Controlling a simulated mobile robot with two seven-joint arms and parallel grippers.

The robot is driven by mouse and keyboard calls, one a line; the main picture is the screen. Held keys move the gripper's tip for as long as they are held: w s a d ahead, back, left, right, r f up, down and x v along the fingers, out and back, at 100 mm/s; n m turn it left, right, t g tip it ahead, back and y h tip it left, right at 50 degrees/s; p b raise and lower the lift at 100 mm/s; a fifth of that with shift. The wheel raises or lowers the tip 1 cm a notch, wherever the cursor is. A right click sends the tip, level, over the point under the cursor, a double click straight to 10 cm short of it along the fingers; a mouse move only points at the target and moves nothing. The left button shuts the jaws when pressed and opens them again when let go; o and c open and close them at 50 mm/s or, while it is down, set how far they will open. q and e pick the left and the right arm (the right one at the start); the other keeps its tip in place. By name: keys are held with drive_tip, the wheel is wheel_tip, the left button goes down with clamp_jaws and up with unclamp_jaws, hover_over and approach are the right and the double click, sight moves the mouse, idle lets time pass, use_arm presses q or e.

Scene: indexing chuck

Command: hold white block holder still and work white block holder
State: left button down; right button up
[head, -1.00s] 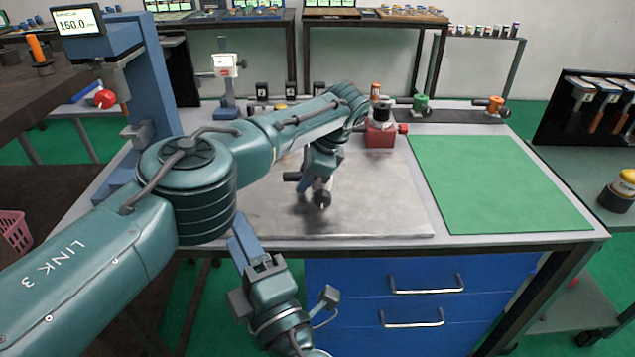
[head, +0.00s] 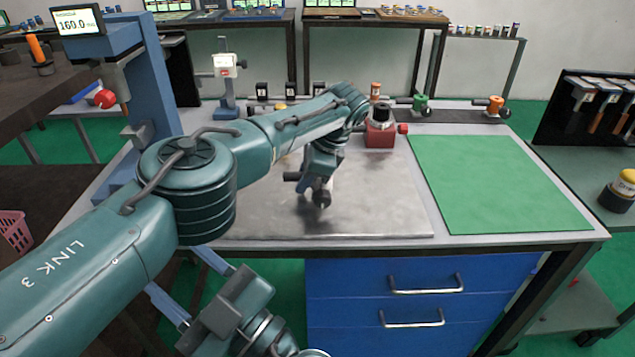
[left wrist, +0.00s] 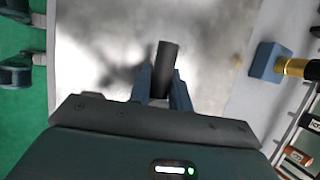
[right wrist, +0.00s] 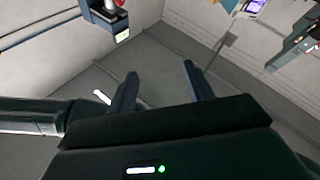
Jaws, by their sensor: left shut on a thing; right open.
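My left gripper (head: 312,188) is over the grey metal plate (head: 385,210), shut on a dark cylinder (left wrist: 166,58) that shows between its fingers in the left wrist view. In the head view this dark piece (head: 321,199) is partly hidden by the arm. My right gripper (head: 187,281) is open and empty, low in front of the bench's left front edge; its spread fingers also show in the right wrist view (right wrist: 159,70). A white block (head: 226,65) on a blue stand is at the back left; I cannot tell if it is the white block holder.
A red block with a dark top (head: 379,135) stands behind the plate. A green mat (head: 490,180) lies clear on the right. Blue drawers (head: 430,290) are below.

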drive_tip(key=shift+s+a+m+g+y, duration=0.25)
drive_tip(key=shift+s+m+g+y, duration=0.15)
drive_tip(key=shift+g, duration=0.2)
drive_tip(key=n+t+h, duration=0.7)
drive_tip(key=n+h, duration=1.3)
drive_tip(key=n, duration=0.1)
approach(322, 202)
drive_tip(key=shift+h, duration=0.4)
drive_tip(key=w, duration=1.1)
drive_tip(key=shift+d+f, duration=0.1)
drive_tip(key=shift+f, duration=0.05)
